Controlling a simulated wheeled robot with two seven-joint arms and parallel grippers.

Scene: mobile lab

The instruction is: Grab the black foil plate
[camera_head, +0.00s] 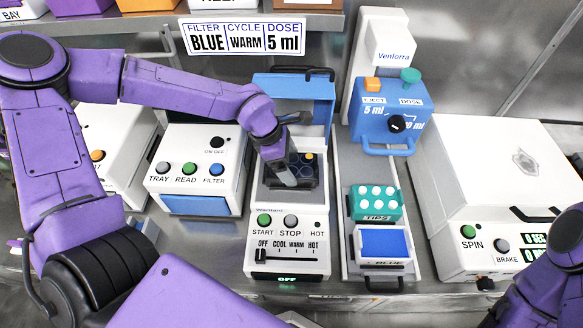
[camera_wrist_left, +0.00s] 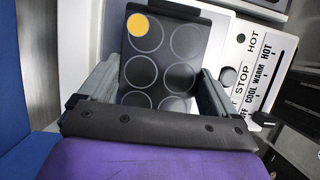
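The black foil plate (camera_head: 309,168) sits in the open well of the white heater with START and STOP buttons. In the left wrist view the plate (camera_wrist_left: 161,53) shows several round wells, one at the far left corner filled yellow. My left gripper (camera_head: 292,172) is over the plate and hides part of it in the head view. In the left wrist view its two grey fingers (camera_wrist_left: 158,78) stand apart, one on each side of the plate, very close to its edges. I cannot see a firm grip. My right gripper is not in view.
The heater's blue lid (camera_head: 305,103) stands open behind the plate. A blue dispenser (camera_head: 390,112), a teal tip rack (camera_head: 376,203) and a blue-topped tray (camera_head: 384,243) stand to the right. A white reader (camera_head: 197,165) stands left; a white spinner (camera_head: 500,180) stands far right.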

